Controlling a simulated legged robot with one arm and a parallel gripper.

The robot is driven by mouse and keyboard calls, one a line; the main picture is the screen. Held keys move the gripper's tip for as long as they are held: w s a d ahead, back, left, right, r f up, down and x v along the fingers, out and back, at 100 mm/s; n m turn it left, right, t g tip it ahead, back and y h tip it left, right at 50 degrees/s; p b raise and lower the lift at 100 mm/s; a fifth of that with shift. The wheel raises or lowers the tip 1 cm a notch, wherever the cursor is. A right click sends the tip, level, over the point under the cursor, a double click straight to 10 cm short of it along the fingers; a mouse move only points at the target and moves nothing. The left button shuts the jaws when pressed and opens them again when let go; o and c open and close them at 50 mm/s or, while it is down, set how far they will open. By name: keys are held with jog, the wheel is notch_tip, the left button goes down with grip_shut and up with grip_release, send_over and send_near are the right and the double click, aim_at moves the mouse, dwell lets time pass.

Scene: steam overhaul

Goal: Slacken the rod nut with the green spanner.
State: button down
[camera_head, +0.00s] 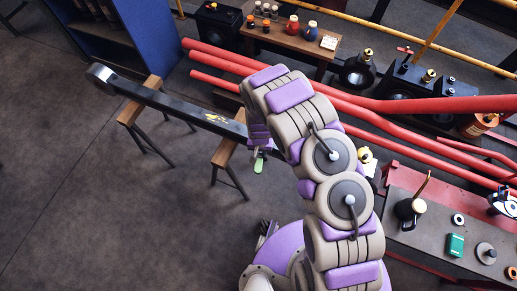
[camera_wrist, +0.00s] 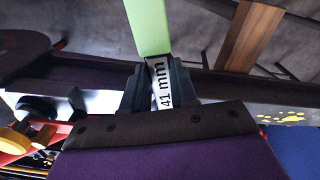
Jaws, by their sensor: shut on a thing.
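The green spanner shows as a light green bar (camera_wrist: 146,25) in the wrist view, with a white "41 mm" label at the jaws. My gripper (camera_wrist: 160,82) is shut on it at that label. In the head view the green end (camera_head: 259,165) pokes out below my gripper (camera_head: 259,145). A long dark rod (camera_head: 165,101) with a round eye at its left end lies across two wooden trestles. My gripper is at the rod's right part, which my arm hides. The rod nut cannot be made out, nor whether the spanner touches it.
Wooden trestles (camera_head: 228,151) with dark legs stand under the rod. Red pipes (camera_head: 400,104) run behind my arm. A grey bench (camera_head: 432,231) with an oil can (camera_head: 409,211) and small parts is at right. The floor at left is clear.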

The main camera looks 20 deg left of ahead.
jog(key=shift+w+r, duration=0.1)
jog(key=shift+w, duration=0.05)
jog(key=shift+d+r+n+p, duration=0.1)
jog(key=shift+d+n+p, duration=0.25)
jog(key=shift+p, duration=0.45)
jog(key=shift+w+d+n+p, duration=0.15)
jog(key=shift+w+n+p, duration=0.05)
jog(key=shift+n+p, duration=0.3)
jog(key=shift+d+p, duration=0.1)
jog(key=shift+p, duration=0.2)
jog(key=shift+w+d+n+p, duration=0.25)
jog(key=shift+d+n+p, duration=0.15)
jog(key=shift+n+p, duration=0.35)
